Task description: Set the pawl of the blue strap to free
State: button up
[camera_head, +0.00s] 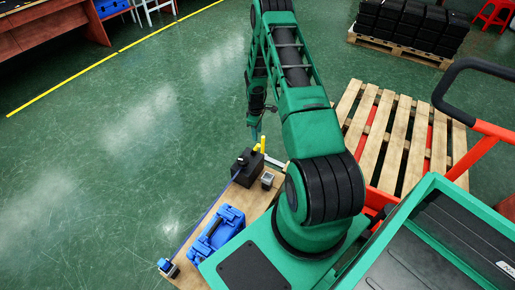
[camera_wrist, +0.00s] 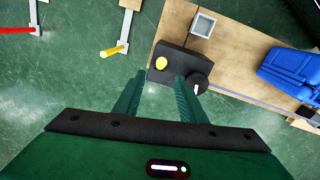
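A thin blue strap (camera_head: 205,217) runs along the edge of the wooden board. It goes from a black box (camera_head: 243,167) to a small blue and dark fitting (camera_head: 167,267) at the board's near corner. The strap also shows in the wrist view (camera_wrist: 240,98). There the black box (camera_wrist: 180,66) carries a yellow button (camera_wrist: 161,63) and a round black knob (camera_wrist: 197,85) with a white mark. I cannot make out a pawl or its setting. My gripper (camera_wrist: 159,78) is open and empty, its fingertips pointing toward the box's near edge.
The wooden board (camera_head: 259,196) also holds a blue case (camera_head: 216,232) and a small grey square tray (camera_head: 267,180). Yellow (camera_wrist: 112,51) and red (camera_wrist: 16,30) handles on metal brackets are at the wrist view's upper left. A pallet (camera_head: 395,135) lies to the right.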

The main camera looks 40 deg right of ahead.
aim_at(257, 146)
jog(key=f, duration=1.2)
jog(key=shift+w+d+f, duration=0.2)
jog(key=shift+d+f, duration=0.15)
grip_shut()
jog(key=shift+w, duration=0.1)
